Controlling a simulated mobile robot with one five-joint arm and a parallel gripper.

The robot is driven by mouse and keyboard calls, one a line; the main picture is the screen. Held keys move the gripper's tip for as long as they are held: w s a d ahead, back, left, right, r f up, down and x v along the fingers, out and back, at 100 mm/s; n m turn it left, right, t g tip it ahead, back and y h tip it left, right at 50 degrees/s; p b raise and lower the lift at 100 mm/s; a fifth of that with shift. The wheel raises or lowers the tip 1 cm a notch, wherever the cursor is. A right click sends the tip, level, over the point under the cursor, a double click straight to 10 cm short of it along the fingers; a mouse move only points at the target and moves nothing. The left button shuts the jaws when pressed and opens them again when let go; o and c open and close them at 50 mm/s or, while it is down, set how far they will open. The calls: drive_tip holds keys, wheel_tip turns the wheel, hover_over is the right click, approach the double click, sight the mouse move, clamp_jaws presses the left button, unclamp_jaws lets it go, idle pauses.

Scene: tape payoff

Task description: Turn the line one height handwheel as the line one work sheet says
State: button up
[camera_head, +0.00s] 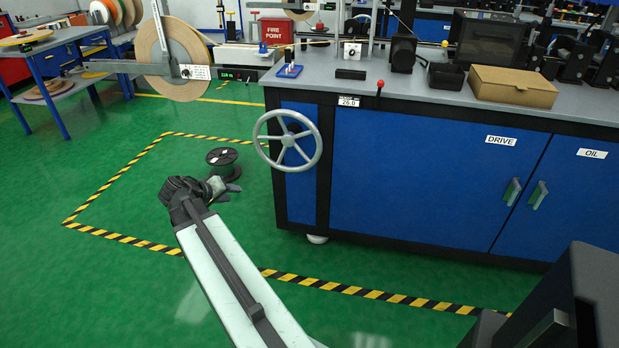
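The grey spoked handwheel (287,140) stands on the front left of the blue machine cabinet. A small white plate reading about 26.0 (348,101) sits at the worktop edge to the right above it. My gripper (232,188) is in front of the cabinet, to the left of and below the handwheel in the picture, apart from it. Its fingers are small and partly hidden by my wrist, so I cannot tell how far they are open. I cannot make out a work sheet that I can read.
Yellow-black tape (130,172) marks the floor around the machine. A large tape reel (172,58) overhangs at upper left. A cardboard box (512,87) and a red-knobbed lever (380,86) are on the worktop.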

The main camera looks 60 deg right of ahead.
sight(303, 156)
drive_tip(key=s+d+h+b, duration=0.2)
drive_tip(key=s+d+b, duration=0.1)
drive_tip(key=d, duration=0.5)
drive_tip(key=s+d+r+m+g+h+b, duration=0.1)
drive_tip(key=s+d+h+b, duration=0.2)
drive_tip(key=d, duration=0.5)
drive_tip(key=s+d+h+b, duration=0.2)
drive_tip(key=s+d+b, duration=0.1)
drive_tip(key=d, duration=0.5)
drive_tip(key=shift+s+d+r+g+h+b, duration=0.2)
drive_tip(key=shift+s+r+g+h+b, duration=0.15)
drive_tip(key=shift+s, duration=0.2)
drive_tip(key=d, duration=0.7)
drive_tip(key=shift+s+d+f, duration=0.15)
drive_tip(key=shift+d, duration=0.2)
clamp_jaws()
drive_tip(key=shift+a, duration=0.1)
